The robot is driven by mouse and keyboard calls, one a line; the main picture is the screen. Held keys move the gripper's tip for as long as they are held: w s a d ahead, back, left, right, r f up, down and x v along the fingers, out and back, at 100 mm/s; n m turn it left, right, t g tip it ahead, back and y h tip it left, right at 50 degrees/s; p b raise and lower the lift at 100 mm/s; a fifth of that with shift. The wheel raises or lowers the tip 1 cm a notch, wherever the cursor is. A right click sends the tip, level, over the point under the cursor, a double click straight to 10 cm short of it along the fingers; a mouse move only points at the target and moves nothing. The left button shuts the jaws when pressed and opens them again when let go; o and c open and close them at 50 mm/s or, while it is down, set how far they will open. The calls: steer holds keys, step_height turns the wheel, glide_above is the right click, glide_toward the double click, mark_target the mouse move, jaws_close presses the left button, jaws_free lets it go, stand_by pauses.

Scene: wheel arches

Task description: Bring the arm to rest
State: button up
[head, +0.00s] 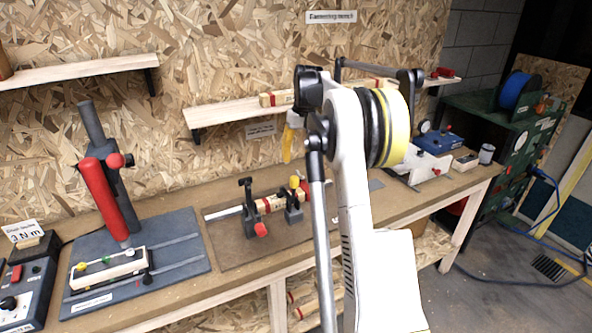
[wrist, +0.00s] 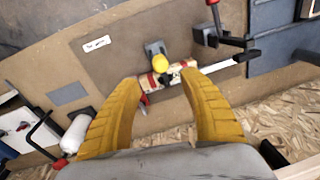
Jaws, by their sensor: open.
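My arm (head: 352,170) rises in the middle of the head view, its white links and yellow-banded joint in front of the bench. My gripper (wrist: 161,82) shows two yellow fingers spread apart in the wrist view, with nothing held between them. In the head view a yellow finger (head: 288,144) hangs in the air above the bench; the rest of the gripper is hidden behind the arm. Below it, a wooden piece with red bands (head: 268,204) lies in a clamp fixture (head: 249,222).
The bench (head: 205,286) runs along a chipboard wall. A press with a red lever (head: 103,199) stands at left on a grey plate. A shelf (head: 222,111) is behind my arm. A blue device (head: 437,142) and a white bottle (wrist: 77,133) are also near.

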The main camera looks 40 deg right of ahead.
steer(key=shift+s+r, duration=0.1)
steer(key=shift+r, duration=0.45)
steer(key=shift+a, duration=0.25)
steer(key=s+a+r+n+t+b, duration=0.1)
steer(key=s+a, duration=0.2)
steer(key=a, duration=0.4)
steer(key=s+a+r+t+h+b, duration=0.1)
steer(key=s+a+r+b, duration=0.15)
steer(key=a, duration=0.45)
steer(key=s+a+r+n+t+b, duration=0.1)
steer(key=s+a, duration=0.2)
steer(key=a, duration=0.4)
steer(key=s+a+f+n+t+b, duration=0.1)
steer(key=s+a+f, duration=0.5)
steer(key=s, duration=0.3)
steer(key=s+a+f+n+t+b, duration=0.1)
steer(key=s+a+f+t+b, duration=0.1)
steer(key=s+a+f, duration=0.4)
steer(key=s+a, duration=0.3)
steer(key=shift+s+a+f+b, duration=0.3)
steer(key=shift+s, duration=0.1)
